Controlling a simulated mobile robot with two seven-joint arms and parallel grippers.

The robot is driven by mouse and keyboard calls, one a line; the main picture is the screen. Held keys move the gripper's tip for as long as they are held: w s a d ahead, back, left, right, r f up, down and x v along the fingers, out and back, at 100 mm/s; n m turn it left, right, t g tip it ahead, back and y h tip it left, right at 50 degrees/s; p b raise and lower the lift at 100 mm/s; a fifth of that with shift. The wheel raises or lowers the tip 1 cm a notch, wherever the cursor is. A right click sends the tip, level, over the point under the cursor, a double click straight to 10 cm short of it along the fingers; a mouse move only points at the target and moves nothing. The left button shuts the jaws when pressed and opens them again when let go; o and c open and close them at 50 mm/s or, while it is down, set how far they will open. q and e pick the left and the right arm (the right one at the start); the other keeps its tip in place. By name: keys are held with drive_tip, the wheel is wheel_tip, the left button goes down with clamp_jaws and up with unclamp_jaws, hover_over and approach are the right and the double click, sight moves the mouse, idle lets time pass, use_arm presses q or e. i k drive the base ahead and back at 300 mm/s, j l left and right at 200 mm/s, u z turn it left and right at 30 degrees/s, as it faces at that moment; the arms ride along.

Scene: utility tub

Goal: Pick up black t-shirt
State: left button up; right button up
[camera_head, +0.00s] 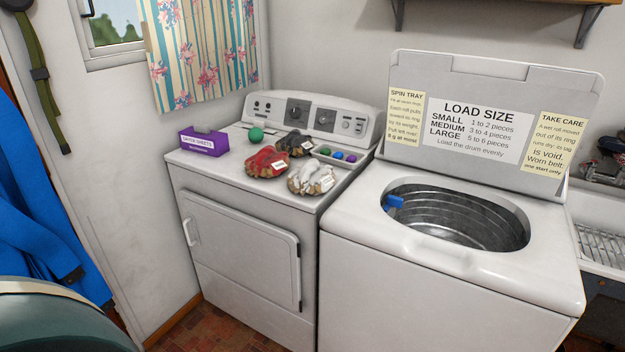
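A black cloth bundle (295,143), which looks like the black t-shirt, lies crumpled on top of the dryer (240,225), near its control panel. It has a small white tag. A red bundle (267,162) lies in front of it to the left, and a white bundle (311,178) lies in front of it to the right; each has a tag. The red bundle sits close to the black one, and I cannot tell if they touch. Neither of my grippers is in view.
A purple dryer-sheets box (204,142), a green ball (256,134) and a tray of coloured balls (338,155) are also on the dryer. The washer (440,285) stands open at right, its raised lid carrying signs (473,128). A sink (603,245) is at far right.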

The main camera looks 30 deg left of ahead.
sight(297, 145)
drive_tip(key=i+l+u, duration=0.15)
drive_tip(key=u, duration=0.25)
drive_tip(key=i+l+u, duration=0.55)
drive_tip(key=u, duration=0.2)
drive_tip(key=i+l+u, duration=0.2)
drive_tip(key=l+u, duration=0.15)
